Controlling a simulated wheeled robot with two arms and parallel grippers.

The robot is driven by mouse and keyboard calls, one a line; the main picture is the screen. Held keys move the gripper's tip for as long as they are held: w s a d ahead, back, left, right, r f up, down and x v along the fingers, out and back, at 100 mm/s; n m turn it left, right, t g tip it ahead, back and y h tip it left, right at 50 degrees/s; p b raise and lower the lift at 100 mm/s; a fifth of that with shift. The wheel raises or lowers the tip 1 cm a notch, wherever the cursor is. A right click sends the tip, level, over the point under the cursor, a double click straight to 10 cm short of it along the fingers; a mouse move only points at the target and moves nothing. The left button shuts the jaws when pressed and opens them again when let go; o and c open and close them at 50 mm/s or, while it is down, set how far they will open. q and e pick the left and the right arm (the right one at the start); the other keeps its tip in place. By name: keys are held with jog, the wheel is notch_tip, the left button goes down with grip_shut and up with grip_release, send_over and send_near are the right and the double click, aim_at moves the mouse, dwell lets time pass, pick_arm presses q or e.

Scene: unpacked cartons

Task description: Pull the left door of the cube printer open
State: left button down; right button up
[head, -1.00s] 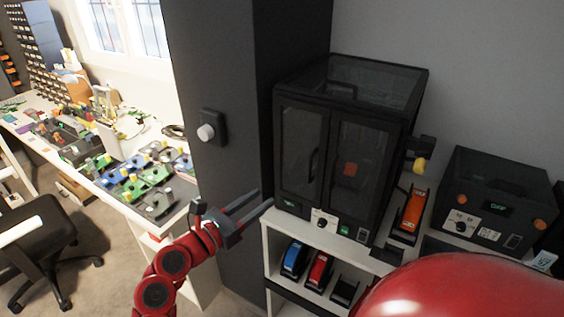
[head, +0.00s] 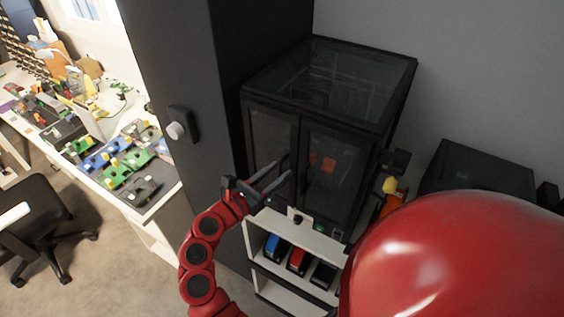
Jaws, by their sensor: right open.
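The cube printer (head: 329,80) is a black-framed box with dark glass, standing on a white shelf unit. Its left door (head: 270,137) and its right door (head: 332,178) look shut. The left door's dark handle lies near the inner edge, close to my fingertips and partly hidden by them. I cannot tell whether the fingers touch the handle. An orange item (head: 328,164) shows behind the right door.
A tall dark cabinet (head: 190,90) with a light knob stands left of the printer. A second dark machine (head: 480,168) is at right, partly hidden by a large red part of mine. Blue and red items sit on the shelf (head: 256,236) below. A cluttered workbench and chair are at left.

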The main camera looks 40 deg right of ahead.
jog(key=shift+a, duration=0.2)
jog(key=shift+c, duration=0.3)
grip_shut()
jog(key=shift+d, duration=0.1)
dwell(0.9)
